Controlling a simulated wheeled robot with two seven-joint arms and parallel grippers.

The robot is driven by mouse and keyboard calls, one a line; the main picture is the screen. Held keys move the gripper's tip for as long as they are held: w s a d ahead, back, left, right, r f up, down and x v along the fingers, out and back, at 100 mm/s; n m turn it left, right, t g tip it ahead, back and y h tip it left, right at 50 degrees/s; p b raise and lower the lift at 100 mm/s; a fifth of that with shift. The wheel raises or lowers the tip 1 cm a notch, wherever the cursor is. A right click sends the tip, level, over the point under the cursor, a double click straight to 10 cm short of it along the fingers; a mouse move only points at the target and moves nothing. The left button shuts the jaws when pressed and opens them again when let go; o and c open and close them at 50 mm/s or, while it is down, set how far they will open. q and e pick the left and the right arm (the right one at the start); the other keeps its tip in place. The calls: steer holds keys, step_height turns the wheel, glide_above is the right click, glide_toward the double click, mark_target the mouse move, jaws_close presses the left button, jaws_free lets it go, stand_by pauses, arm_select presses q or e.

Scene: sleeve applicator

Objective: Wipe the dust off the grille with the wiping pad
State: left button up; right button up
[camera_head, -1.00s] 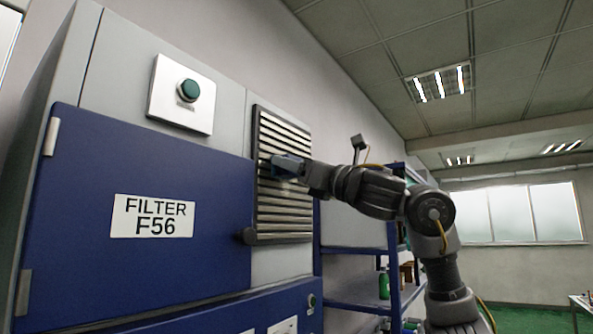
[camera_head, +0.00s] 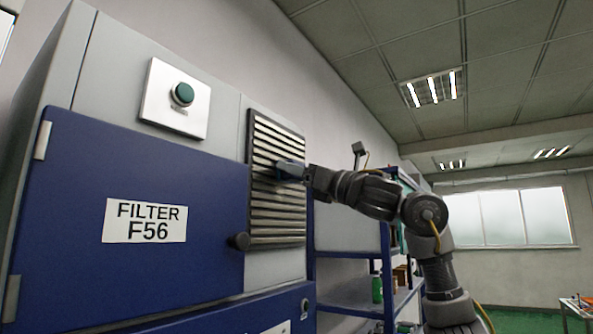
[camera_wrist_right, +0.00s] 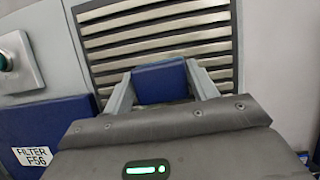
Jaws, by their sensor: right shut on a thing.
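The grille (camera_head: 276,212) is a dark-framed panel of light horizontal slats on the grey cabinet, right of the blue door. My right gripper (camera_head: 296,171) is in front of its middle. It is shut on the blue wiping pad (camera_head: 288,168). In the right wrist view the blue pad (camera_wrist_right: 160,82) sits between the two grey fingers, facing the slats of the grille (camera_wrist_right: 150,40). I cannot tell for sure whether the pad touches the slats. Dust is too small to make out. My left gripper is not in view.
A white plate with a green button (camera_head: 182,94) is on the cabinet at upper left. The blue door carries a FILTER F56 label (camera_head: 145,221). A blue shelf rack (camera_head: 350,295) stands to the right.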

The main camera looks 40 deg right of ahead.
steer(key=w+d, duration=0.2)
steer(key=d, duration=0.4)
steer(key=shift+d, duration=0.15)
stand_by(0.5)
steer(key=shift+s, duration=0.15)
steer(key=shift+s+d, duration=0.3)
steer(key=shift+s, duration=0.6)
steer(key=shift+s+d, duration=0.25)
steer(key=shift+s, duration=0.7)
steer(key=shift+s+d, duration=0.3)
steer(key=shift+s, duration=0.6)
steer(key=shift+s+d, duration=0.25)
steer(key=shift+s, duration=0.5)
steer(key=shift+s+d, duration=0.2)
steer(key=shift+s, duration=0.55)
steer(key=shift+w, duration=0.1)
